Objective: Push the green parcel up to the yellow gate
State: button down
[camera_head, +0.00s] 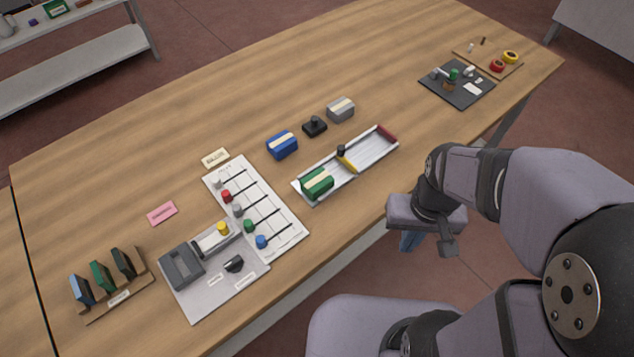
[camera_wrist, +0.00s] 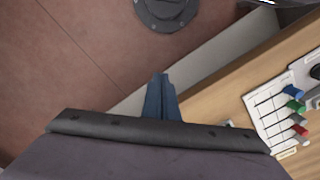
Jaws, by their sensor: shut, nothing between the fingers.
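The green parcel (camera_head: 317,182), with a pale band, sits at the near left end of a white channel tray (camera_head: 364,165). The yellow gate (camera_head: 347,163) crosses the tray near its middle, with a black knob (camera_head: 341,150) at its far end. A gap lies between the parcel and the gate. My gripper (camera_head: 409,240) is shut and empty, off the table's front edge and to the right of the tray. Its blue fingers also show in the wrist view (camera_wrist: 161,98), over the floor. Neither parcel nor gate shows in the wrist view.
A dark red block (camera_head: 386,134) closes the tray's right end. A blue parcel (camera_head: 282,145), a black device (camera_head: 314,126) and a grey parcel (camera_head: 340,109) stand behind it. A slider board (camera_head: 285,212) lies to its left.

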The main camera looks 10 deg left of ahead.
jog(key=a+n+p, duration=0.1)
jog(key=a+n, duration=0.1)
jog(key=a, duration=0.4)
jog(key=w+a+n+p, duration=0.1)
jog(key=a+n, duration=0.1)
jog(key=a, duration=0.4)
jog(key=w+a+n+g+p, duration=0.1)
jog(key=a+n, duration=0.1)
jog(key=a, duration=0.4)
jog(key=shift+w+a+f+n+h, duration=0.2)
jog(key=shift+n+h, duration=0.1)
jog(key=shift+h, duration=0.1)
jog(key=w+a, duration=0.1)
jog(key=w+a+r+m, duration=0.1)
jog(key=a, duration=0.1)
jog(key=w+a+m, duration=0.1)
jog(key=shift+w+a+r+t+y, duration=0.25)
jog(key=shift+w+a+t+y, duration=0.05)
jog(key=w+r+m, duration=0.1)
jog(key=m, duration=0.3)
jog(key=w+a+r+m, duration=0.1)
jog(key=m, duration=0.3)
jog(key=w+a+r+m, duration=0.1)
jog(key=m, duration=0.3)
jog(key=shift+a+r, duration=0.1)
jog(key=shift+r, duration=0.3)
jog(key=shift+f, duration=0.1)
